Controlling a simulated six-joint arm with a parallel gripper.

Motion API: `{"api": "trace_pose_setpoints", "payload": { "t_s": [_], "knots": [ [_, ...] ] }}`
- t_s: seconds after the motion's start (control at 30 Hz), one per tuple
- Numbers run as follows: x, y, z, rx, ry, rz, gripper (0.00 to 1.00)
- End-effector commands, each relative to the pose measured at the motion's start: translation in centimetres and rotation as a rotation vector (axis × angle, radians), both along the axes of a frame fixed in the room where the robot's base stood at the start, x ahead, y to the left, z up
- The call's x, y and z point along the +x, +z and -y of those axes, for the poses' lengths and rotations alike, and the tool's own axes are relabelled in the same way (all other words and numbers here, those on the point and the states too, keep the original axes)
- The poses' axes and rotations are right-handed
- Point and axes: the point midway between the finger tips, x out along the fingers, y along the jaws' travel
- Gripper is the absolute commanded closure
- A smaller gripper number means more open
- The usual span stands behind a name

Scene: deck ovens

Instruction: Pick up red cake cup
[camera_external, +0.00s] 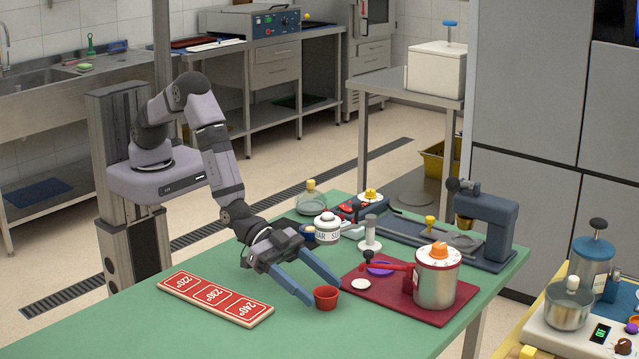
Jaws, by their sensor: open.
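The red cake cup (326,298) is a small round cup standing upright on the green table (420,343), just left of the dark red mat. My gripper (326,290) reaches down to it from the upper left with two long blue fingers. The fingers are spread apart. One fingertip is to the left of the cup and the other is behind it to the upper right. I cannot tell whether either finger touches the cup. The inside of the cup is mostly hidden by the viewing angle.
A red board with temperature labels (215,297) lies left of the gripper. The table's front is clear.

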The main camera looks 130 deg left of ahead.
Motion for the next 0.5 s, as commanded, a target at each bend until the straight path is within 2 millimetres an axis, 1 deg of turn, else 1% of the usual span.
{"api": "trace_pose_setpoints", "payload": {
  "t_s": [0.1, 0.3, 0.5],
  "knots": [
    [1.0, -0.7, -0.1, 0.000, 0.001, -0.001, 0.39],
    [2.5, -1.3, 0.0, -0.001, 0.000, 0.001, 0.39],
    [2.9, -1.5, 0.0, 0.000, 0.001, 0.000, 0.39]
  ]
}}
